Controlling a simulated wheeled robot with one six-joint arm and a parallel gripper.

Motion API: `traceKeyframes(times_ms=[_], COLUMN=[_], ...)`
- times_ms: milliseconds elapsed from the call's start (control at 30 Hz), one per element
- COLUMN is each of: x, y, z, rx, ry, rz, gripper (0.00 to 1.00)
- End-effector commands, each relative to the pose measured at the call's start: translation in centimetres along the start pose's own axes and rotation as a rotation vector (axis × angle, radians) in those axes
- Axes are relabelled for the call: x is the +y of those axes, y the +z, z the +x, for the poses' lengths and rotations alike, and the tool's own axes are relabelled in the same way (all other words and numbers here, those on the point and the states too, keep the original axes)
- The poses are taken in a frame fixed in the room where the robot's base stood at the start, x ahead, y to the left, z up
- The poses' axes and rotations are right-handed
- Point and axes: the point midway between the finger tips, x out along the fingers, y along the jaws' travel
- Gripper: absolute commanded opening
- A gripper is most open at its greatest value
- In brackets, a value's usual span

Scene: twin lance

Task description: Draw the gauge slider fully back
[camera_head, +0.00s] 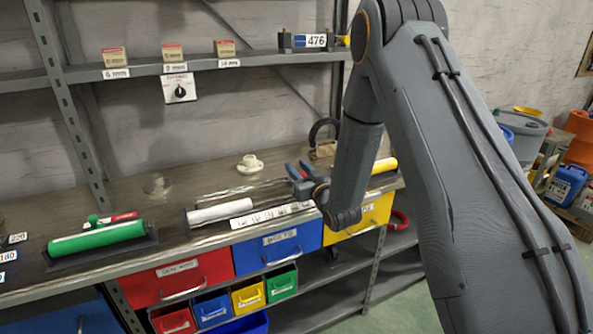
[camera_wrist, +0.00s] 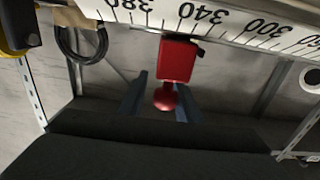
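The red gauge slider (camera_wrist: 177,60) shows in the wrist view, hanging on a white numbered scale (camera_wrist: 225,22) between the inverted marks 380 and 340. A round red knob (camera_wrist: 166,97) sticks out from it. My gripper (camera_wrist: 160,92) is open, with one finger on each side of the knob in the picture and visible gaps; I cannot tell its depth relative to the knob. In the head view my gripper (camera_head: 299,174) is over the bench near a pale marked strip (camera_head: 262,216).
A white roller (camera_head: 220,211) lies left of my gripper, a green roller (camera_head: 97,239) farther left and a yellow roller (camera_head: 384,165) to the right. A dark ring-shaped item (camera_head: 323,124) stands behind. Coloured drawers (camera_head: 277,246) are under the bench (camera_head: 128,205).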

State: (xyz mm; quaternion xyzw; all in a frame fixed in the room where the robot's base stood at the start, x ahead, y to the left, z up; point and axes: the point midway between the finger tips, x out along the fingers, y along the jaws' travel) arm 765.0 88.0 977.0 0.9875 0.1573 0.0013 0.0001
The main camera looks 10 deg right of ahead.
Motion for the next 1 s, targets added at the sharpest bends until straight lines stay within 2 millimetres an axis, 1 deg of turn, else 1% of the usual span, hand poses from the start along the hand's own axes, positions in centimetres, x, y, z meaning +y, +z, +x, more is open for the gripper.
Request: traceKeyframes(times_ms=[300,400,467,800,900,1000], x=[-0.3,-0.2,-0.2,-0.2,-0.2,-0.1], y=[0.1,0.1,0.2,0.2,0.1,0.1], z=[0.0,-0.4,-1.1,-6.3,-7.3,-7.8], rx=[-0.002,-0.003,-0.003,-0.003,-0.002,-0.002], ry=[-0.004,-0.004,-0.004,-0.003,-0.003,-0.003], rz=[0.0,0.0,0.001,0.0,0.0,0.0], gripper=[0.4,0.4,0.4,0.4,0.4,0.4])
